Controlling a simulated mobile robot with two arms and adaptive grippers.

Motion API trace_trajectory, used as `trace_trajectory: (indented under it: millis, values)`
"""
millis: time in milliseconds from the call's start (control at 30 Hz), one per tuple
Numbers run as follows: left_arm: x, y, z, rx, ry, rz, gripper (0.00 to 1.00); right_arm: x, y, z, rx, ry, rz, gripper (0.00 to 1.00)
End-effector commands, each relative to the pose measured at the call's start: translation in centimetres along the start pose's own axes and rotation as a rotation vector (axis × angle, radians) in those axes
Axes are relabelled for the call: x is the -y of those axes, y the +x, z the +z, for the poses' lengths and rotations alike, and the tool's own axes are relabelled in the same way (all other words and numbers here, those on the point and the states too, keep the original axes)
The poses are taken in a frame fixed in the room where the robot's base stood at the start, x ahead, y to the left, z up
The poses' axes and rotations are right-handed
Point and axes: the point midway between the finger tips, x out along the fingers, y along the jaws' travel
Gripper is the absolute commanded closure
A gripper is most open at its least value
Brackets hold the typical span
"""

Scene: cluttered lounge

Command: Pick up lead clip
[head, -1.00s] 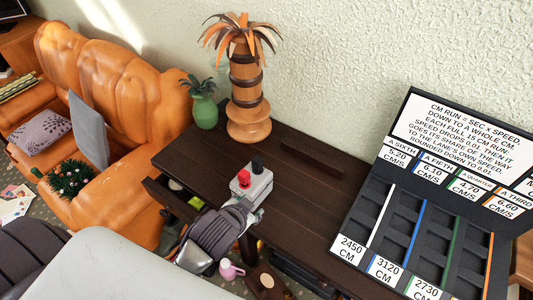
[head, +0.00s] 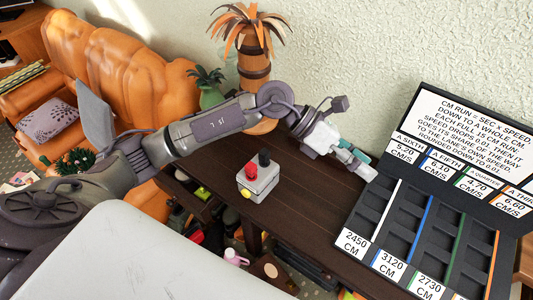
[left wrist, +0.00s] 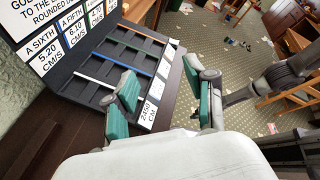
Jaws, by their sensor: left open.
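I cannot make out a lead clip for sure in either view. A grey box (head: 259,183) with a red knob, a black knob and a yellow spot on its side stands upright on the dark table (head: 318,223). My left arm reaches across the table behind this box. My left gripper (head: 356,160) is open beyond it, near the wall side of the black case. In the left wrist view, its teal-padded fingers (left wrist: 163,92) are spread apart with nothing between them. My left arm may hide part of the table's back. My right gripper does not show.
An open black case (head: 409,231) with coloured dividers and labels fills the table's right side. A palm-shaped ornament (head: 254,75) and a green vase (head: 211,97) stand at the back left. An orange sofa (head: 110,70) is at left. The table's front middle is clear.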

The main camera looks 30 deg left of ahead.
Motion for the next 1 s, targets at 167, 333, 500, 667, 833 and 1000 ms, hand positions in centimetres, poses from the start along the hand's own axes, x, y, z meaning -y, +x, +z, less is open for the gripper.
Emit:
trace_trajectory:
  millis: [167, 333, 500, 667, 833, 1000]
  values:
    - [-8.1, -9.7, -5.7, -0.592, 0.164, 0.329, 0.45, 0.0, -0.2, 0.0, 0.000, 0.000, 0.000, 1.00]
    - [-11.1, -18.5, -7.3, -0.907, 0.141, 0.524, 0.45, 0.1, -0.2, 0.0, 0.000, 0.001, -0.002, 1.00]
    - [-11.8, -21.1, -8.1, -1.001, 0.115, 0.578, 0.45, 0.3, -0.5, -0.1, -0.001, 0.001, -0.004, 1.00]
    - [-13.0, -20.0, -10.2, -1.003, 0.113, 0.575, 0.45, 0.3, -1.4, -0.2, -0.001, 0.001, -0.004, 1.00]
    - [-14.7, -18.6, -12.6, -1.000, 0.114, 0.575, 0.45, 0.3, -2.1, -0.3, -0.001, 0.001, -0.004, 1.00]
    - [-15.7, -17.8, -14.0, -0.998, 0.117, 0.576, 0.45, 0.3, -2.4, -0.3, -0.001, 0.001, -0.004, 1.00]
